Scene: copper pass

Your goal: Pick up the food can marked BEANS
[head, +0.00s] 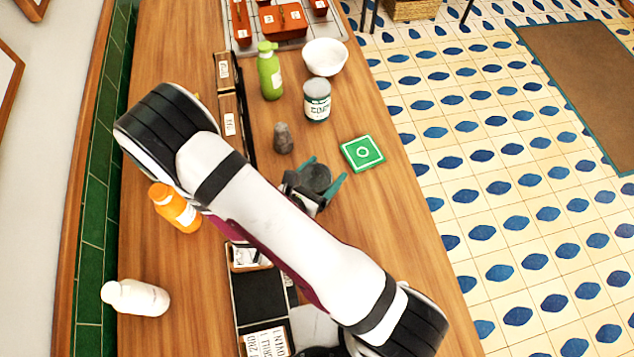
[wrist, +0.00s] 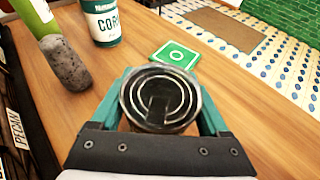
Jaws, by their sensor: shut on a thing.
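My gripper (head: 325,171) is shut on a food can (head: 316,178), with one teal finger on each side of it. In the wrist view my gripper (wrist: 160,82) shows the can's round ringed metal lid (wrist: 160,93) facing the camera. The held can's label is hidden, so I cannot read its name. Whether the can touches the counter is not clear. A second can (head: 317,104), white and green with a grey lid, stands upright farther back; in the wrist view its label (wrist: 103,28) starts with "COR".
A green coaster (head: 362,153) lies right of the grey pestle-like object (head: 283,138). A green bottle (head: 269,72) and white bowl (head: 325,57) stand behind. An orange bottle (head: 175,208) and white bottle (head: 136,298) are at left. The counter's right strip is clear.

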